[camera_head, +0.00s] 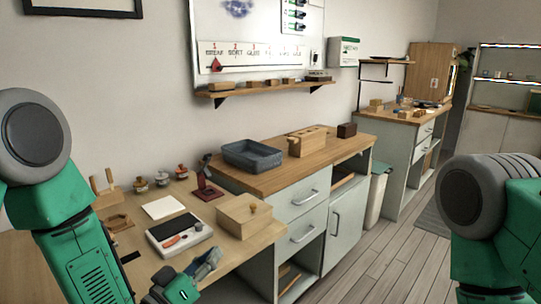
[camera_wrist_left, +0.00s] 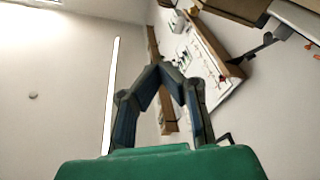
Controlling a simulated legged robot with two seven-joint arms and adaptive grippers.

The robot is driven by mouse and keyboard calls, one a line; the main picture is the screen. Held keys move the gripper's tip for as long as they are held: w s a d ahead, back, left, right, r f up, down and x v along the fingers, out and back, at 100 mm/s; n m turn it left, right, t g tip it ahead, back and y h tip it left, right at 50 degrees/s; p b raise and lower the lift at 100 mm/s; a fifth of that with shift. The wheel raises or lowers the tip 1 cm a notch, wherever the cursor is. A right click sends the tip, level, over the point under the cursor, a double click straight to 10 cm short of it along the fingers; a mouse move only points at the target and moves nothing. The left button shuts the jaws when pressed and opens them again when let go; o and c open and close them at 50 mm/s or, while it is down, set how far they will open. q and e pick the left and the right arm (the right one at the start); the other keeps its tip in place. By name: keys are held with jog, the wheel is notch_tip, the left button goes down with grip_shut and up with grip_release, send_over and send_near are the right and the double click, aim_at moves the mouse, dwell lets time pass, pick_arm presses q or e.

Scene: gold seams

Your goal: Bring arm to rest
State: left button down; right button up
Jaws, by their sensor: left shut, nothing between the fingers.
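My left arm (camera_head: 85,255) comes in from the left side of the head view. My left gripper (camera_head: 211,259) is at the front edge of the light wooden table, in front of the grey-and-black tray. In the left wrist view, its two dark fingers (camera_wrist_left: 166,72) lean together at the tips, shut with nothing between them. My right arm (camera_head: 495,225) shows at the right edge of the head view; its gripper is out of view.
The table (camera_head: 130,240) holds a grey-and-black tray (camera_head: 180,243) with a red item, a wooden box (camera_head: 243,217), a white sheet (camera_head: 164,207) and a dark red stand (camera_head: 207,188). Behind is a cabinet with a blue-grey bin (camera_head: 252,155). Open floor (camera_head: 375,262) lies right.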

pick_arm(q)
jog(key=s+a+f+g+y, duration=0.35)
jog(key=s+f, duration=0.25)
jog(key=f, duration=0.4)
jog(key=s+a+f+g+y, duration=0.35)
jog(key=s+f, duration=0.25)
jog(key=f, duration=0.4)
jog(key=s+a+f+g+y, duration=0.1)
jog(key=s+a+f+g, duration=0.2)
jog(key=s, duration=0.7)
jog(key=s+a+f+g+y, duration=0.2)
jog(key=s+a+g, duration=0.3)
jog(key=s, duration=0.5)
jog(key=shift+s+a+f+g+y, duration=0.3)
jog(key=shift+s+a+f+g, duration=0.1)
jog(key=shift+a+f, duration=0.3)
